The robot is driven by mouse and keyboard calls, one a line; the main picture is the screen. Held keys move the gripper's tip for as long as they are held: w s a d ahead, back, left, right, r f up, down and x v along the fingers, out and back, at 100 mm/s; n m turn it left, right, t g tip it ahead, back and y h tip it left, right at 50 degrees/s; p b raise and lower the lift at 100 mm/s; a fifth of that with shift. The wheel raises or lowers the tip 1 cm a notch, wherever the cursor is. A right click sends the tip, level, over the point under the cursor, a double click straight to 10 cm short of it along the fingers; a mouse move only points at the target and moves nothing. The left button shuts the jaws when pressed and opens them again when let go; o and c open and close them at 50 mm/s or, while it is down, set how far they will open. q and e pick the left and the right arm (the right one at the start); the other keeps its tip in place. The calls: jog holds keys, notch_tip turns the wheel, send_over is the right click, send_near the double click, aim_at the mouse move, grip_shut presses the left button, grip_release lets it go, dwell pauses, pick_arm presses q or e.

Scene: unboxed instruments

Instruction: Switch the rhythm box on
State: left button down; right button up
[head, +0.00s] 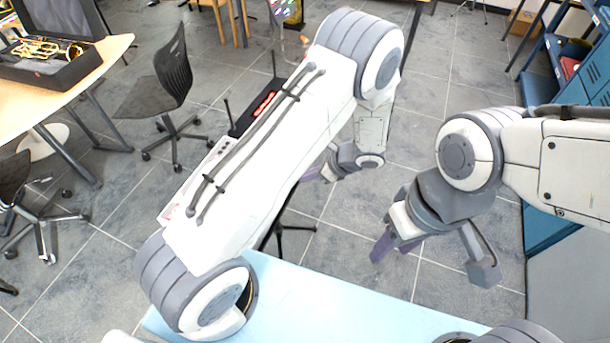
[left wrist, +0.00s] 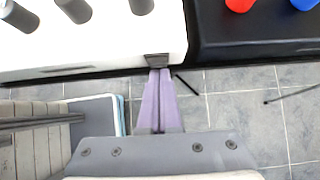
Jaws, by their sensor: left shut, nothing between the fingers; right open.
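A white box with dark knobs (left wrist: 100,42) fills the top left of the left wrist view. In the head view, its pale edge (head: 212,160) shows behind my left arm, which hides most of it. A small dark piece (left wrist: 156,60) sits at its lower edge. My left gripper (left wrist: 158,76) is shut and empty, its purple fingertips at that dark piece; I cannot tell whether they touch. The left gripper also shows in the head view (head: 310,174). I cannot tell for sure which box is the rhythm box. My right gripper (head: 393,250) is open and empty over the floor.
A black box with red and blue knobs (left wrist: 250,38) stands right beside the white one. A light blue surface (head: 330,305) lies at the front. A wooden table (head: 100,50) with a trumpet case and office chairs (head: 160,90) stand at the left. Blue shelves are at the right.

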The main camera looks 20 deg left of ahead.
pick_arm(q)
jog(key=shift+r+p, duration=0.55)
jog(key=shift+r, duration=0.3)
pick_arm(e)
jog(key=shift+r, duration=0.6)
pick_arm(q)
jog(key=d+f+b+v, duration=0.1)
jog(key=d+v, duration=0.1)
jog(key=v, duration=1)
jog(key=shift+d, duration=0.2)
pick_arm(e)
jog(key=shift+s+d+f, duration=0.1)
jog(key=shift+d+f, duration=0.35)
jog(key=shift+f, duration=0.1)
